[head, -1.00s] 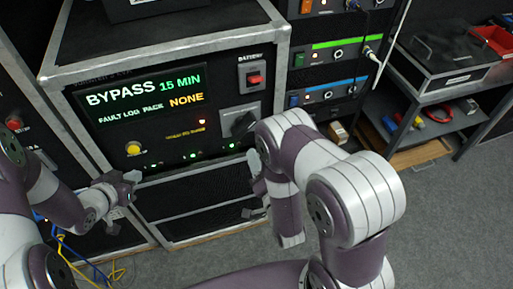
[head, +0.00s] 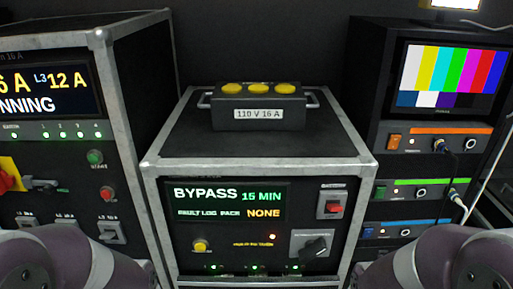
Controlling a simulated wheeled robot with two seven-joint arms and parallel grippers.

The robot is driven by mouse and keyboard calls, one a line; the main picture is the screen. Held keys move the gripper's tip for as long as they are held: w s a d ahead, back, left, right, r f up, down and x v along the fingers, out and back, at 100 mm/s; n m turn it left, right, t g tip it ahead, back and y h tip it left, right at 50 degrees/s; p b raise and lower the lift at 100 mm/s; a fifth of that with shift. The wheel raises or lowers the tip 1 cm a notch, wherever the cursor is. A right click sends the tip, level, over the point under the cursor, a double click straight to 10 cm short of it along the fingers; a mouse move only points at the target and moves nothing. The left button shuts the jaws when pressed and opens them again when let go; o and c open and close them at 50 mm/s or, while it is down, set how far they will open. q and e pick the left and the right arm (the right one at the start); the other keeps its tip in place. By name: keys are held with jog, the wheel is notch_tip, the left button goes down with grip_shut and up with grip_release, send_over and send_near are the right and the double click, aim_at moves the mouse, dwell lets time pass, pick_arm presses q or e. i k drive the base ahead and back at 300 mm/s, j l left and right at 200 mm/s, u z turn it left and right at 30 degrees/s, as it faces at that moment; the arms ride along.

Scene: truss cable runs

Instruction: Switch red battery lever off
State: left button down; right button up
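The red battery lever (head: 334,207) sits on a pale plate at the upper right of the front panel of the middle case (head: 160,215). A small label, too small to read here, is above it. The panel's display (head: 230,203) reads "BYPASS 15 MIN" and "FAULT LOG PACK NONE". A black rotary switch (head: 314,247) is below the lever. My arm links show at the lower left and lower right corners. Both grippers are outside the picture.
A black box marked "110 V 16 A" (head: 258,113) with yellow caps stands on the case. A left cabinet (head: 60,130) has a red-and-yellow switch (head: 10,175). A right rack (head: 385,140) carries a colour-bar monitor (head: 450,78) and plugged cables (head: 456,198).

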aim_at(336, 207)
jog(key=k+l+u, duration=0.15)
jog(key=l, duration=0.2)
jog(key=l+u, duration=0.1)
jog(key=l, duration=0.2)
jog(key=k+l+u, duration=0.15)
jog(key=l, duration=0.2)
jog(key=k+l+u, duration=0.1)
jog(key=l, duration=0.2)
